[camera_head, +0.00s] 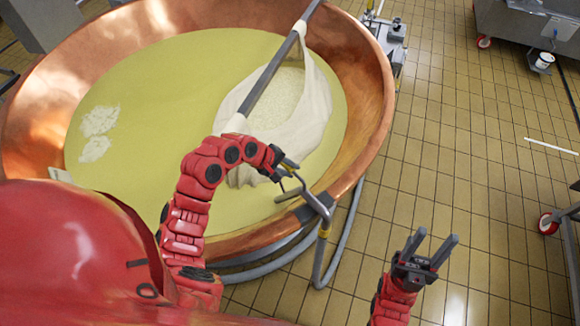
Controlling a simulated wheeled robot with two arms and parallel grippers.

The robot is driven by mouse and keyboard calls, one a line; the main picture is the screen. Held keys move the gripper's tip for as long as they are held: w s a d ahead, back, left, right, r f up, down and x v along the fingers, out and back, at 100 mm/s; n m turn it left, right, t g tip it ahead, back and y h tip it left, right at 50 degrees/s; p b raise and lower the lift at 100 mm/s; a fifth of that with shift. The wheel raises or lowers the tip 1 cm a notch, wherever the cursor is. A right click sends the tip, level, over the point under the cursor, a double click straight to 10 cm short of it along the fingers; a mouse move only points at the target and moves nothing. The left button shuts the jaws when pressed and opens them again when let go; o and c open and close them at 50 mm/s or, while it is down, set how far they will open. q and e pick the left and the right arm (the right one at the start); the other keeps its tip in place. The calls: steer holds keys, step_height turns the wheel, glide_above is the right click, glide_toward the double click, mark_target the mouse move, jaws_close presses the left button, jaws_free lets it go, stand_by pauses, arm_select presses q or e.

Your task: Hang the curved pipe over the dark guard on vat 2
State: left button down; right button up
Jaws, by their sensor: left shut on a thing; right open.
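The copper vat (375,100) fills the upper left and holds yellowish liquid. A curved grey metal pipe (312,199) is at its near right rim. My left gripper (288,168) is shut on the upper end of the pipe, over the inside of the vat. My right gripper (432,250) is open and empty over the floor, right of the vat.
A white cloth (310,105) with pale curd hangs from a grey bar (272,75) across the vat. A grey hose (318,268) loops below the pipe beside the vat. A wheeled metal cart (520,25) stands at upper right.

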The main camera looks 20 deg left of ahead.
arm_select(q)
steer(key=shift+s+f, duration=0.1)
steer(key=shift+f, duration=0.25)
stand_by(0.7)
steer(key=c, duration=0.6)
jaws_free()
steer(key=shift+a, duration=0.1)
steer(key=b+v, duration=0.1)
steer(key=v, duration=1.6)
steer(key=shift+r, duration=0.15)
